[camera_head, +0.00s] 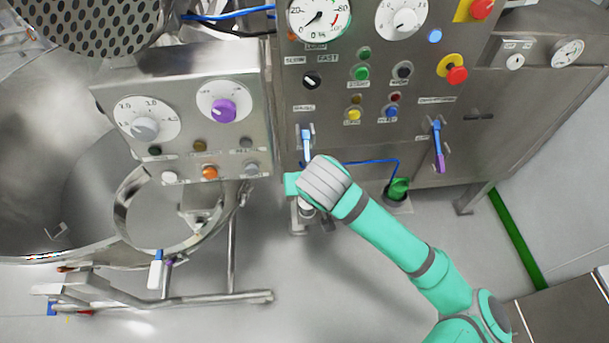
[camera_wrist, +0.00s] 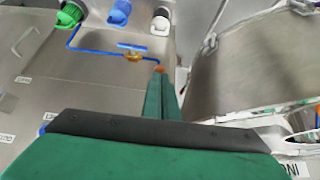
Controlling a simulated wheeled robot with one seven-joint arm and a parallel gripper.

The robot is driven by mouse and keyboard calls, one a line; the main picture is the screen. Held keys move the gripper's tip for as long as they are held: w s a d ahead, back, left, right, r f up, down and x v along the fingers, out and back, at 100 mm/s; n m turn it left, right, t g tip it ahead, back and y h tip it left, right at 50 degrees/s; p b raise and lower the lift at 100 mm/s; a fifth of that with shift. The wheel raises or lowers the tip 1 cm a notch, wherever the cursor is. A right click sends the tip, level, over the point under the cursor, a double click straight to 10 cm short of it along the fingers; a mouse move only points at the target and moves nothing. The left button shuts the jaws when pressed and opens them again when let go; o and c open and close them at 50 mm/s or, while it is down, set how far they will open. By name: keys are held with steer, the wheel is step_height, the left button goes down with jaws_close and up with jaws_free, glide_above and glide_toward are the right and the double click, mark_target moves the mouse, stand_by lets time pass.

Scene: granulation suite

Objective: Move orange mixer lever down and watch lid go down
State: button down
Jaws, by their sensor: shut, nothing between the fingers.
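In the wrist view, a small blue-and-orange fitting (camera_wrist: 130,49) sits on the steel panel, just beyond and left of my fingertips. A small orange spot shows right at the fingertips; I cannot tell whether it is the mixer lever or whether they touch it. My gripper (camera_wrist: 161,82) is shut and empty in the wrist view. In the head view my gripper (camera_head: 291,184) is at the panel's lower left edge, just below a blue-handled lever (camera_head: 306,146). The hand hides what lies behind it. I cannot identify the mixer lid for certain.
A steel bowl (camera_head: 40,150) and a perforated metal part (camera_head: 90,22) are at the left. A dial box (camera_head: 190,120) stands left of my gripper. A purple-tipped blue lever (camera_head: 438,146) and a green fitting (camera_head: 398,188) are to the right. Floor shows below.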

steer(key=shift+f, duration=0.45)
stand_by(0.3)
steer(key=v, duration=0.7)
steer(key=shift+r, duration=0.2)
stand_by(3.9)
steer(key=shift+a, duration=0.1)
stand_by(0.4)
